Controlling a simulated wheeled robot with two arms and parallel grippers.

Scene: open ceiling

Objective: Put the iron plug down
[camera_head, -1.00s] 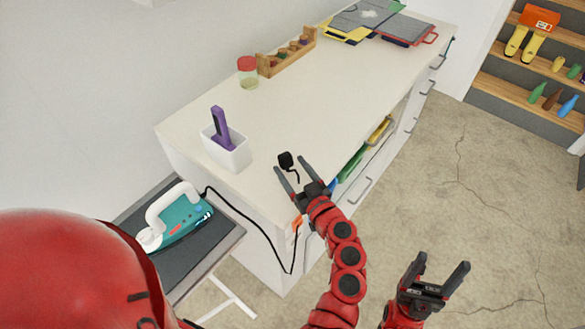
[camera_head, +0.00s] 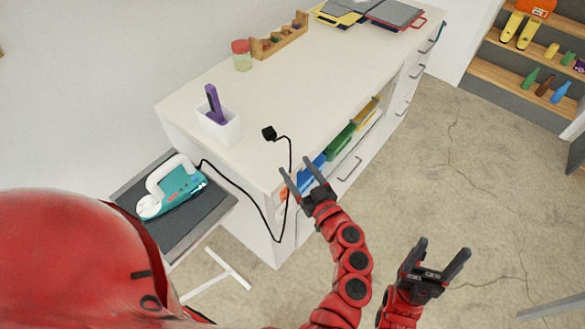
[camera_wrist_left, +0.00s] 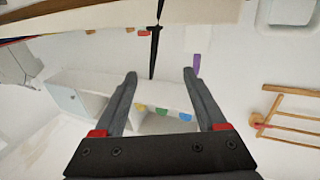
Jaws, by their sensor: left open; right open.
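The black iron plug (camera_head: 269,133) lies on the white counter (camera_head: 330,80), near its front edge. Its black cord (camera_head: 278,225) runs over that edge, hangs down and leads to the teal-and-white iron (camera_head: 175,190) on a grey ironing board. My left gripper (camera_head: 295,167) is open and empty at the counter's front edge, apart from the plug. In the left wrist view its spread fingers show (camera_wrist_left: 159,75), with a thin dark line, probably the cord, beyond them. My right gripper (camera_head: 444,247) is open and empty, low over the floor.
A white holder (camera_head: 219,128) with a purple object stands left of the plug. A jar with a red lid (camera_head: 241,56) and a wooden rack (camera_head: 279,40) are further back. Open shelves with coloured items and drawer handles line the counter's front.

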